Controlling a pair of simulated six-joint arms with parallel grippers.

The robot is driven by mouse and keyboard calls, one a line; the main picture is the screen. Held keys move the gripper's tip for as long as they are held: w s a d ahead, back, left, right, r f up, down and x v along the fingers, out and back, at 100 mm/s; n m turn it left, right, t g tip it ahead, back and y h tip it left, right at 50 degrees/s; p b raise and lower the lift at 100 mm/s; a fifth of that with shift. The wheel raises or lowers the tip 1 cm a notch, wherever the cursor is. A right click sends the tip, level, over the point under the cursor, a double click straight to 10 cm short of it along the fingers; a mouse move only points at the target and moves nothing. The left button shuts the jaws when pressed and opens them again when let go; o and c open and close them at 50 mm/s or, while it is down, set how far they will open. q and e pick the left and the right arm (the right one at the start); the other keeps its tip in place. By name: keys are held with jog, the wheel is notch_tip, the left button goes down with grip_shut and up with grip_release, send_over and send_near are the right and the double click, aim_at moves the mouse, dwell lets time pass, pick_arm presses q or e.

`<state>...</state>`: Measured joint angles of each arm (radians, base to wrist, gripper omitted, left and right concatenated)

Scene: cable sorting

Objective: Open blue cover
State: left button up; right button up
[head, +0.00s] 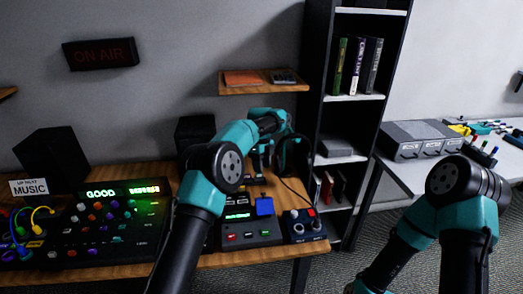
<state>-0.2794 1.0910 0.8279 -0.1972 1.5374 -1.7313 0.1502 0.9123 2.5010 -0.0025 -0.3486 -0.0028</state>
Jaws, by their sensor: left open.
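The blue cover (264,205) is a small blue flap that stands up on the dark control box (250,235) on the wooden desk. Whether it is closed or partly raised is hard to tell at this size. My left gripper (261,172) points down just above and behind the blue cover, open and apart from it. My left arm's elbow hides part of the gripper and of the desk behind it. Only links of my right arm show at the lower right; its gripper is out of view.
A mixer panel (105,220) with knobs and colored cables fills the desk's left. A small box with knobs (304,225) stands right of the control box, with a black cable above it. A dark shelf unit (345,110) stands right of the desk.

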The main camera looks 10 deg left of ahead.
pick_arm(q)
jog(key=v, duration=0.6)
jog(key=shift+r, duration=0.2)
jog(key=shift+c, duration=0.5)
